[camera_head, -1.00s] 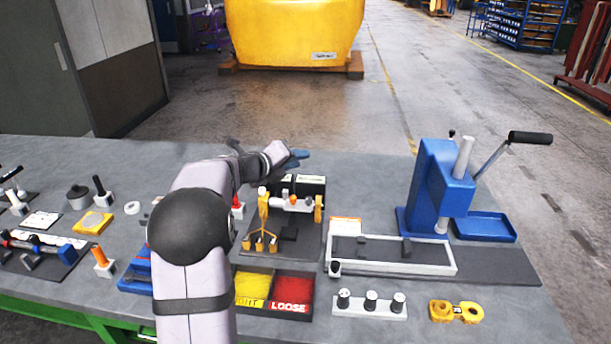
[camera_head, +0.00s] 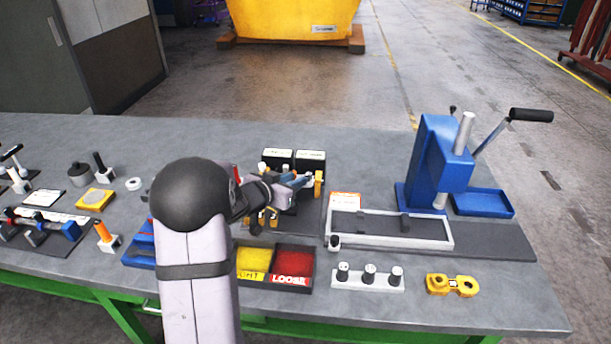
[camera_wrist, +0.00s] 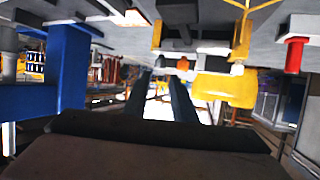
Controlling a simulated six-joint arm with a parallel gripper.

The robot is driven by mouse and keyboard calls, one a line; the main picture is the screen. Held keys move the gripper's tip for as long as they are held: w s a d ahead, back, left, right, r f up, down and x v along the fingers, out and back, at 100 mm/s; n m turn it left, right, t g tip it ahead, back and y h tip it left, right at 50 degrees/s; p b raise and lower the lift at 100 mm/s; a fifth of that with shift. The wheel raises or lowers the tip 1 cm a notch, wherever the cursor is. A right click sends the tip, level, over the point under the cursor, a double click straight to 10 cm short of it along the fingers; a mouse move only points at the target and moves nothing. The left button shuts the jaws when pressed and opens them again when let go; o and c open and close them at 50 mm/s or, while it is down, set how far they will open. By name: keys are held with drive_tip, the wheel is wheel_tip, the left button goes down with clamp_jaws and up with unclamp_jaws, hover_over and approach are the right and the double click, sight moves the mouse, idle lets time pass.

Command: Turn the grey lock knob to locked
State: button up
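My gripper (camera_head: 296,181) is low over the dark balance fixture (camera_head: 309,218) at the middle of the bench in the head view and hides much of it. In the wrist view, where the scene appears upside down, its two dark fingers (camera_wrist: 163,98) stand apart with nothing between them. Yellow fixture posts (camera_head: 318,184) show beside the gripper. A small orange-and-white part (camera_wrist: 183,63) lies close beyond the fingers in the wrist view. I cannot tell for certain which part is the grey lock knob; it may be hidden behind my gripper.
A blue lever press (camera_head: 437,165) stands at the right, with a long white frame (camera_head: 390,239) before it. Yellow and red bins (camera_head: 273,290) and a white block with black-topped pegs (camera_head: 368,283) lie in front. Several small fixtures fill the left. The back of the bench is clear.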

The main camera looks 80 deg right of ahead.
sight(308, 174)
drive_tip(key=shift+p+x, duration=0.95)
drive_tip(key=shift+x, duration=2.7)
